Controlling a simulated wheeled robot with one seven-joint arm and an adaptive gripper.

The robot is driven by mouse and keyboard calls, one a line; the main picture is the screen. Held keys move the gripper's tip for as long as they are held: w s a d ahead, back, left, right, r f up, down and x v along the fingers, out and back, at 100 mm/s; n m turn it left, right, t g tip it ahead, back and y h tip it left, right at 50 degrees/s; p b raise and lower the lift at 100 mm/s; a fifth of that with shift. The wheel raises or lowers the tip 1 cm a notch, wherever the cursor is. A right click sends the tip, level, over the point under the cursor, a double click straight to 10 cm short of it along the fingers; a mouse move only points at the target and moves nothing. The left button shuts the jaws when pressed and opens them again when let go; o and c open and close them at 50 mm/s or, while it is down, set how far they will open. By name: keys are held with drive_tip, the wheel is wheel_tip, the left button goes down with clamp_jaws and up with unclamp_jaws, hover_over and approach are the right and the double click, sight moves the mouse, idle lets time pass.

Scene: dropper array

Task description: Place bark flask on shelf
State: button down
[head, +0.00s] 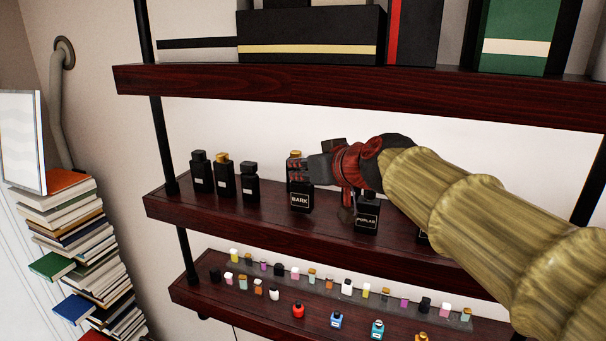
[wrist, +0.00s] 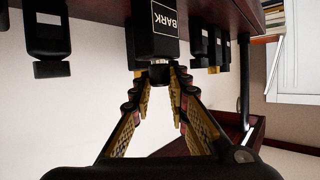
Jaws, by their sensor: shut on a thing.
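Three dark flasks (head: 224,178) stand to the left. The poplar flask (head: 367,215) stands to the right, below my arm, with another partly hidden beyond it. The upper shelf (head: 330,92) holds boxes. The lower shelf (head: 240,307) holds several small bottles. Stacked books (head: 70,238) are far left.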

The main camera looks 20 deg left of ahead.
drive_tip(key=shift+f, duration=0.45)
drive_tip(key=shift+s+d+f, duration=0.15)
drive_tip(key=shift+s, duration=0.05)
drive_tip(key=shift+w, duration=0.1)
drive_tip(key=shift+f, duration=0.2)
drive_tip(key=c, duration=1.7)
unclamp_jaws()
drive_tip(key=shift+c, duration=0.2)
